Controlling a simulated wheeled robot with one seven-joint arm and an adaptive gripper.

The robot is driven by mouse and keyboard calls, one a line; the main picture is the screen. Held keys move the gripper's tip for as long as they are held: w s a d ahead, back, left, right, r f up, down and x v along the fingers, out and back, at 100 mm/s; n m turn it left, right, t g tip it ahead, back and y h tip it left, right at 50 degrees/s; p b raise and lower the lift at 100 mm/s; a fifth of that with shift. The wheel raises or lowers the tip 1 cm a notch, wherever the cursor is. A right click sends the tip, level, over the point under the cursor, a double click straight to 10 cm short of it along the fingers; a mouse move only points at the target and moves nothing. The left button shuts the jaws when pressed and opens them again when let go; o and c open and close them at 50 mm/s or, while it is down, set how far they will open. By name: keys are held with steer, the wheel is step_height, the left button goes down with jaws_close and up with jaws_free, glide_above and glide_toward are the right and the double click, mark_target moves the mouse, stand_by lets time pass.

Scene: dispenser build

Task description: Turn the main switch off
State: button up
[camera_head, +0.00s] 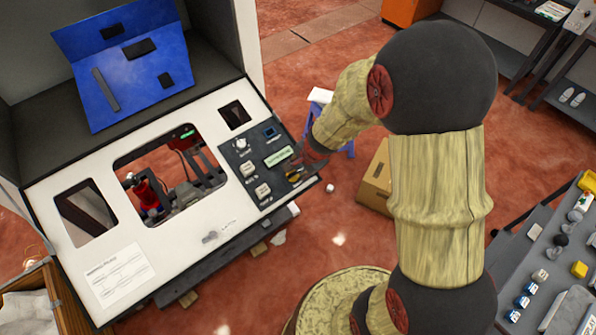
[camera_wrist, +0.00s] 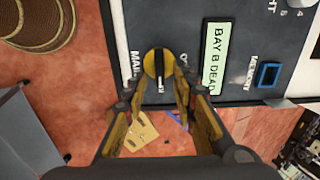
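The main switch (camera_wrist: 148,63) is a round yellow knob with a black bar handle on the dark control panel. Lettering starting "MA" stands to its left in the wrist view, partly covered by a finger. In the head view the switch (camera_head: 292,178) sits at the panel's lower right corner, partly hidden by my gripper. My gripper (camera_wrist: 157,92) is open, its two fingers on either side of the knob in the wrist view. I cannot tell whether they touch it. In the head view my gripper (camera_head: 303,166) is right at the panel's edge.
The panel (camera_head: 241,160) also carries a green display (camera_wrist: 215,57) reading "BAY B DEAD", a blue-framed part (camera_wrist: 268,74) and several white knobs. The white console (camera_head: 90,190) has cut-out windows. A cardboard box (camera_head: 376,180) stands on the red floor behind my arm.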

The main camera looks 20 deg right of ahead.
steer(key=shift+w+f, duration=0.15)
steer(key=shift+f, duration=0.1)
steer(key=shift+c, duration=0.4)
jaws_close()
